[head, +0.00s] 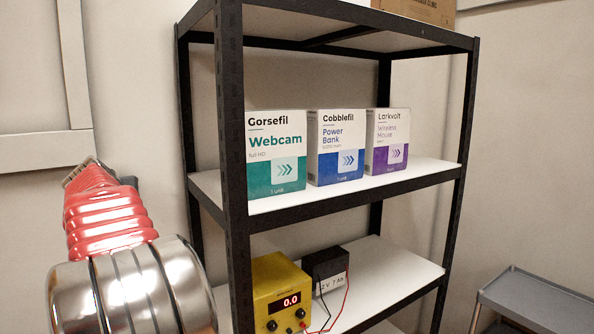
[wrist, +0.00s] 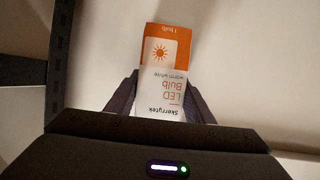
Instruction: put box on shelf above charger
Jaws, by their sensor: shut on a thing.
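My gripper (wrist: 162,88) is shut on an orange and white Skerrytek LED Bulb box (wrist: 163,60), its printing upside down in the wrist view. The box and gripper do not show in the head view. The yellow unit with a red 0.0 display, apparently the charger (head: 275,288), stands on the lower shelf (head: 405,262). Red and black leads run between it and a black 12 V 7 Ah battery (head: 328,268) at its right. The white shelf above it (head: 425,175) holds three boxes in a row.
The three boxes are Gorsefil Webcam (head: 275,150), Cobblefil Power Bank (head: 338,145) and Larkvolt Wireless Mouse (head: 388,140). Bare shelf shows right of the mouse box. A black front post (head: 232,170) stands near the webcam box. A grey cart (head: 540,300) is at lower right.

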